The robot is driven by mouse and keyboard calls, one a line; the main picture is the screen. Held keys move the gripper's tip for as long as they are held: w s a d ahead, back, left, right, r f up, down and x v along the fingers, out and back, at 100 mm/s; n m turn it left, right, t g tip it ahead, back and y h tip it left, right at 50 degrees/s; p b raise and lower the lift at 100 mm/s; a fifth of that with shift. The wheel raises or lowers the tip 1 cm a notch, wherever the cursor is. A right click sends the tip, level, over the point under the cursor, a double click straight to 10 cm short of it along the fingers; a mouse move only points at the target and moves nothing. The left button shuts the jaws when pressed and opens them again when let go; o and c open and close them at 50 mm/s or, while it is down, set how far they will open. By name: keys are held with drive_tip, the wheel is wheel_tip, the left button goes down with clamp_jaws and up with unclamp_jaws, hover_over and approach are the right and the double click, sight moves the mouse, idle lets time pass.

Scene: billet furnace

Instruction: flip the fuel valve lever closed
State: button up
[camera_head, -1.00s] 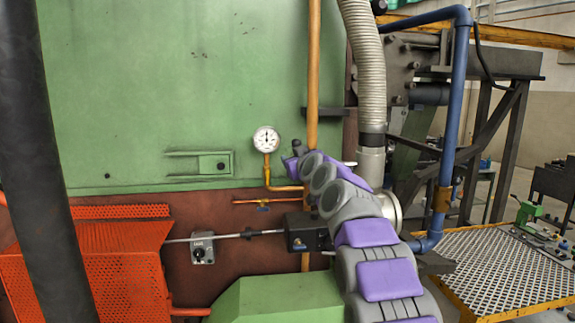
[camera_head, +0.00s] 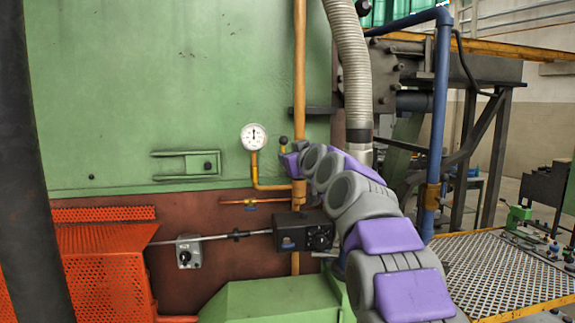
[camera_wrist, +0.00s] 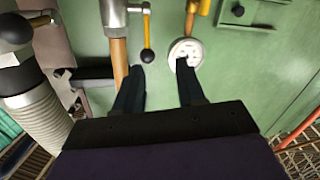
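The fuel valve lever (camera_wrist: 148,34) is a yellow handle with a black ball knob, joined to a silver valve body on the orange pipe in the wrist view. Its knob (camera_head: 283,140) shows in the head view just above the purple end of my arm. My gripper (camera_wrist: 160,66) is open and empty. Its left finger in the wrist view is close to the knob; I cannot tell if they touch. The right finger overlaps the white dial of the pressure gauge (camera_wrist: 189,47). The head view does not show my fingers clearly.
The vertical orange pipe (camera_head: 300,70) and the gauge (camera_head: 254,136) stand before the green furnace wall (camera_head: 150,100). A ribbed hose (camera_head: 352,60) hangs to the right. A black box (camera_head: 288,232) and rod lie below. Another black knob (camera_wrist: 14,33) is at the wrist view's left.

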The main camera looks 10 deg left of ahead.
drive_tip(key=shift+s+d+f+b, duration=0.1)
drive_tip(key=shift+s+d+b, duration=0.05)
drive_tip(key=shift+s+b, duration=0.4)
drive_tip(key=shift+s+d+b, duration=0.1)
drive_tip(key=shift+s+b, duration=0.3)
drive_tip(key=shift+s, duration=0.15)
drive_tip(key=shift+d, duration=0.15)
drive_tip(key=shift+s, duration=0.1)
drive_tip(key=v, duration=1.7)
drive_tip(key=shift+o, duration=0.4)
